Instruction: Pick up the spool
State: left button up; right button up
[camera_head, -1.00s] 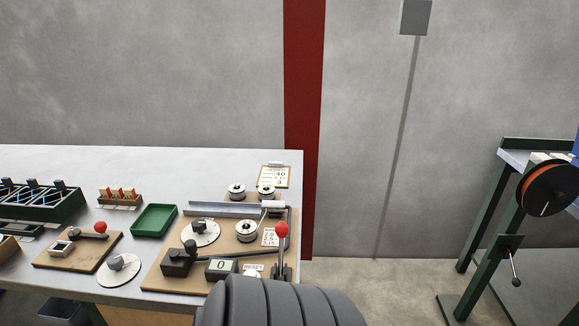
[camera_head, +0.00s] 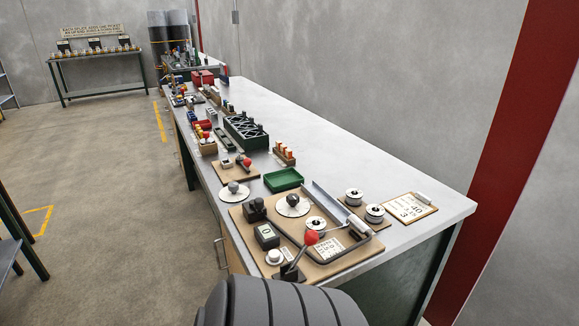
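Small silver spools with dark centres are on the long workbench. One spool (camera_head: 354,196) and another spool (camera_head: 375,213) stand side by side on a small brown base near the bench's right end. A third spool (camera_head: 316,226) sits on the wooden winding board (camera_head: 248,236), beside a metal channel and a red-knobbed lever (camera_head: 312,237). The frames do not show which spool the task means. Neither of my grippers is in view.
The long grey workbench (camera_head: 420,190) runs away to the back left along the wall. A green tray (camera_head: 284,180), a dark green rack (camera_head: 245,131) and a clipboard (camera_head: 407,207) lie on it. A table (camera_head: 100,57) stands far left. The floor (camera_head: 110,240) left of the bench is largely clear.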

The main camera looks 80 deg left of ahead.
aim_at(321, 226)
jog(key=i+u, duration=0.15)
jog(key=u, duration=0.3)
jog(key=i+u, duration=0.2)
jog(key=u, duration=0.25)
jog(key=i+u, duration=0.2)
jog(key=u, duration=0.25)
jog(key=i+l+u, duration=0.1)
jog(key=u, duration=0.35)
jog(key=i+l+u, duration=0.15)
jog(key=l+u, duration=0.15)
jog(key=u, duration=0.15)
jog(key=i+l+u, duration=0.1)
jog(key=u, duration=0.35)
jog(key=l+u, duration=0.45)
jog(key=j, duration=0.1)
